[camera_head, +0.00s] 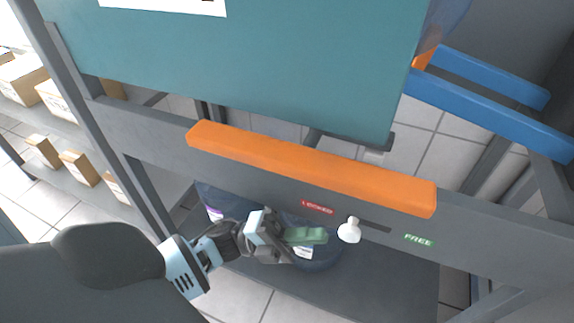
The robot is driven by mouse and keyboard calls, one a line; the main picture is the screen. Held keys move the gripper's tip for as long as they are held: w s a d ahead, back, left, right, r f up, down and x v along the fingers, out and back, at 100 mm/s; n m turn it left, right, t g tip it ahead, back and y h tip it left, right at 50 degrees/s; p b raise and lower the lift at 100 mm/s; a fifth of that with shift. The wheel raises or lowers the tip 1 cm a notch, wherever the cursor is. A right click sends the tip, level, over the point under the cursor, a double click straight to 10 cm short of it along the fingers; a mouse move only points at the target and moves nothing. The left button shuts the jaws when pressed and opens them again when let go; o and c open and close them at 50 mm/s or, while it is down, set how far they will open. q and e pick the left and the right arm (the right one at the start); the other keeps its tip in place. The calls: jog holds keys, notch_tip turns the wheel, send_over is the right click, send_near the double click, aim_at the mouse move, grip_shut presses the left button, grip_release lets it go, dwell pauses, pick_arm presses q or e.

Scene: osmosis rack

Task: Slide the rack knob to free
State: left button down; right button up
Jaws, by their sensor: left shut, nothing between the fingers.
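The white rack knob (349,230) sits in a dark slot (376,227) on the grey rack beam, at the slot's left end. The red LOCKED label (317,207) is to the left of the knob, and the green FREE label (418,240) is to its right, past the slot's other end. My left gripper (318,236) comes in from the left, below the LOCKED label. Its green fingers are shut with nothing between them. Their tips point right at the knob, a short way left of it; I cannot tell if they touch. My right gripper is not in view.
An orange bar (310,165) runs along the beam above the knob. A teal panel (240,65) hangs above it. Blue bars (490,110) stick out at the upper right. Large bottles (315,258) stand behind and below the beam. Shelves with boxes (78,167) are at the far left.

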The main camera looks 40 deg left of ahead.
pick_arm(q)
jog(key=shift+x, duration=0.85)
jog(key=shift+w+d+r, duration=0.1)
jog(key=shift+d, duration=0.1)
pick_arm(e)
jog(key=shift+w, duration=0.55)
pick_arm(q)
jog(key=d, duration=0.2)
jog(key=w+d, duration=0.1)
jog(key=d, duration=0.1)
jog(key=shift+w+d, duration=0.2)
jog(key=shift+d, duration=0.45)
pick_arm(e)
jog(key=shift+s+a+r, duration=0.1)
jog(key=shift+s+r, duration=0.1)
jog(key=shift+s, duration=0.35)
